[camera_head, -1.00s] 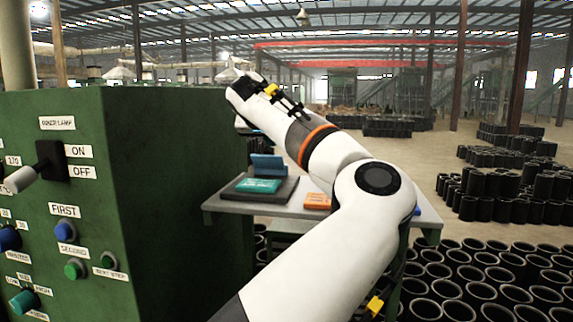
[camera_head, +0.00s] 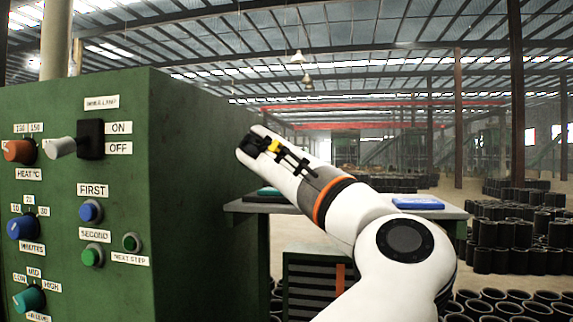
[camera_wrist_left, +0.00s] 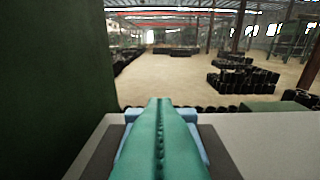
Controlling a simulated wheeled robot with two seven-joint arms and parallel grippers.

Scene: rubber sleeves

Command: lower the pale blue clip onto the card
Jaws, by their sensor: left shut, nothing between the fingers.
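In the left wrist view the pale blue clip (camera_wrist_left: 191,114) shows on both sides of my left gripper (camera_wrist_left: 160,101). The gripper's two teal fingers are shut with a seam between them, nothing held, and cover the clip's middle. Around them a dark flat base (camera_wrist_left: 220,152) lies on the pale table. I cannot make out the card there. The clip is hidden in that view. My right gripper is not seen.
A green control cabinet (camera_head: 200,230) stands close on the left and rises above the table (camera_head: 440,212). A blue flat item (camera_head: 418,203) lies on the table's right part. Many black sleeves (camera_head: 505,305) stand on the floor at the right.

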